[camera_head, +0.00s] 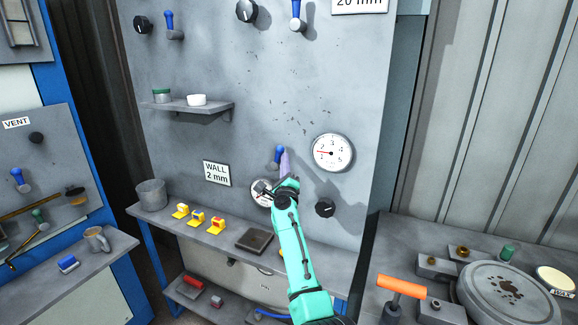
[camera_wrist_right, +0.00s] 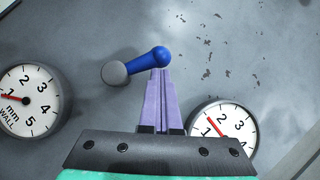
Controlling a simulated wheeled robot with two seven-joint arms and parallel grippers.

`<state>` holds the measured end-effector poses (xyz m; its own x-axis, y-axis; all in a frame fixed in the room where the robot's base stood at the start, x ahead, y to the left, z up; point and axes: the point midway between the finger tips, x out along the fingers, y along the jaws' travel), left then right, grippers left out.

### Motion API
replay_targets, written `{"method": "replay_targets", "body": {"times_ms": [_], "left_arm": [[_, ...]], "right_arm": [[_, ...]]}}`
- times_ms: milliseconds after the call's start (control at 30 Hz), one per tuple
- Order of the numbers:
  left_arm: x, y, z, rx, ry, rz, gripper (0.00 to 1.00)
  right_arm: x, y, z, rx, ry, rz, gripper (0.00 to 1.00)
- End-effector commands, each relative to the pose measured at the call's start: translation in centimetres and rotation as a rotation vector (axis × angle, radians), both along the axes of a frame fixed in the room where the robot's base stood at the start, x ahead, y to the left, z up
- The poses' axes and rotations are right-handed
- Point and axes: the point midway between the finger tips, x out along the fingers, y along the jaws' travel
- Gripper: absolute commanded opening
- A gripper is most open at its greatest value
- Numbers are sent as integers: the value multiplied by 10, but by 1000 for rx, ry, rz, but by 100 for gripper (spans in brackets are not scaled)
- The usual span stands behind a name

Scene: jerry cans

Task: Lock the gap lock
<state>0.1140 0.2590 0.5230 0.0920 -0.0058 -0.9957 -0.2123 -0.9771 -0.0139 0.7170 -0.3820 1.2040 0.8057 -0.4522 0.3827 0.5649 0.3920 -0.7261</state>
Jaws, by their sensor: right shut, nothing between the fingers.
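A lever with a blue handle (camera_head: 277,154) sits on the grey wall panel, beside my right gripper's fingers; I take it for the gap lock, though no label shows on it. The wrist view shows its blue knob (camera_wrist_right: 150,60) and round grey hub (camera_wrist_right: 115,73). The handle points right and slightly up from the hub there. My right gripper (camera_head: 284,158) is shut and empty. In the wrist view its purple fingertips (camera_wrist_right: 160,73) lie just below the knob's end, overlapping it in the picture; I cannot tell whether they touch. My left gripper is not in view.
A dial gauge (camera_head: 332,153) and a black knob (camera_head: 325,208) are on the panel to the right. A WALL gauge (camera_wrist_right: 28,101) lies left of the lever. Below are a bench (camera_head: 160,222) with yellow blocks (camera_head: 198,217) and a dark plate (camera_head: 254,241).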

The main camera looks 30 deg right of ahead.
Motion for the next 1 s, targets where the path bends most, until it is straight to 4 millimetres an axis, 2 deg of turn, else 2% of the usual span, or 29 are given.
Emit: {"method": "replay_targets", "body": {"times_ms": [300,1000], "left_arm": [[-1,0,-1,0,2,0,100],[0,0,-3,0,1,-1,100]], "right_arm": [[16,3,10,0,-2,-1,0],[20,5,15,0,-3,-1,0]]}}
